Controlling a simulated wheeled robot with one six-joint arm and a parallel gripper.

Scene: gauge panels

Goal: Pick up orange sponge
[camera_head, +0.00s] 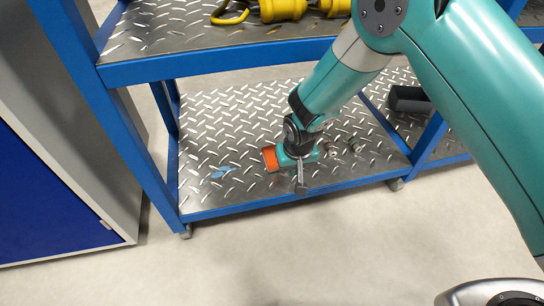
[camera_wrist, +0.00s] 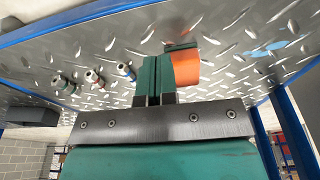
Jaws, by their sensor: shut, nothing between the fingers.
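The orange sponge (camera_head: 270,159) lies on the lower metal shelf, toward its front left. In the wrist view the sponge (camera_wrist: 185,70) shows its orange side, with a dark green strip along its far edge. My gripper (camera_head: 281,157) is low over the shelf, right beside the sponge. In the wrist view my gripper's teal fingers (camera_wrist: 153,70) are pressed together with nothing between them. The sponge is to the right of the fingers there and partly hidden by them. I cannot tell whether they touch it.
The blue-framed shelf (camera_head: 220,110) has an upper deck (camera_head: 160,30) above, holding yellow items (camera_head: 283,10). A dark bin (camera_head: 410,99) is at right.

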